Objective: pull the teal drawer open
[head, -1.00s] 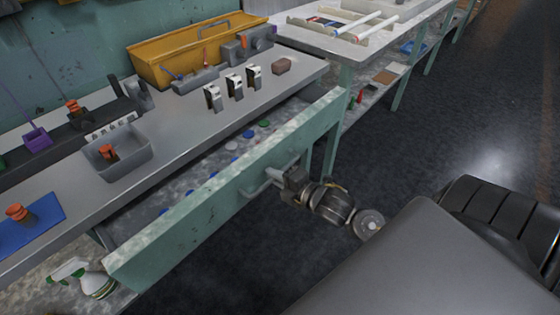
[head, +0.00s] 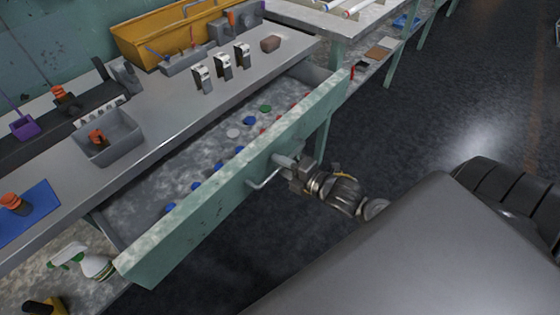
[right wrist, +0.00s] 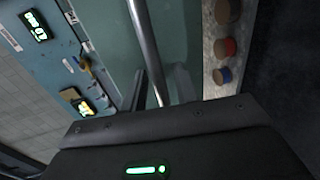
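The teal drawer (head: 215,205) stands well out from under the workbench, with several blue, green, white and red discs on its grey floor. Its metal bar handle (head: 262,182) is on the front panel and also shows as a rod in the right wrist view (right wrist: 146,45). My right gripper (head: 287,163) is at the handle, outside the drawer front. My left gripper is not in view.
A spray bottle (head: 95,265) stands on the lower shelf, left of the drawer. Dark floor (head: 430,110) is clear to the right.

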